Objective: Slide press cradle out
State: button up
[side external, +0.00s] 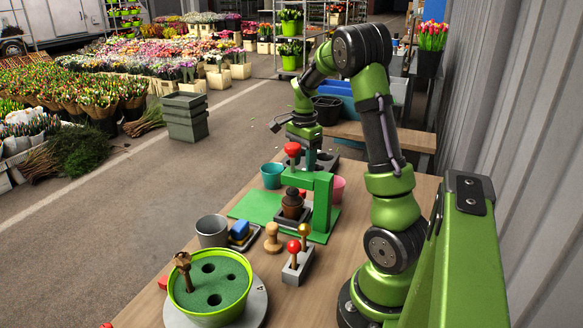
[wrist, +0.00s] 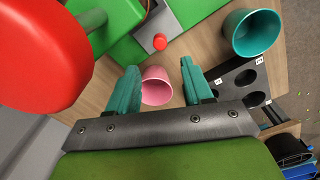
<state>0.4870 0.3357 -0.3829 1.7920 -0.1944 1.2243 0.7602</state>
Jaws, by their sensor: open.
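A green press (side external: 321,192) with a red ball-topped lever (side external: 292,149) stands on the table. Its dark cradle (side external: 282,219) holds a brown pot (side external: 292,206) under the press arm. In the wrist view the red ball (wrist: 38,48) is large and close at upper left. A dark grey part with a small red knob (wrist: 160,42) shows beside green press parts; I cannot tell if it belongs to the cradle. My gripper (wrist: 158,72) is open and empty, its teal fingers apart below that knob. In the side view it is behind the press top, partly hidden.
A teal pot (wrist: 257,33) and a pink pot (wrist: 156,86) stand near the press. A dark tray with holes (wrist: 240,85) lies to the right in the wrist view. A grey bucket (side external: 212,231), wooden stamp (side external: 273,238) and green-topped round pot (side external: 210,288) stand nearer the camera.

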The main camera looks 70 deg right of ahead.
notch_tip(320, 180, down, 10)
jog(key=shift+r, duration=0.1)
dwell(0.4)
grip_shut()
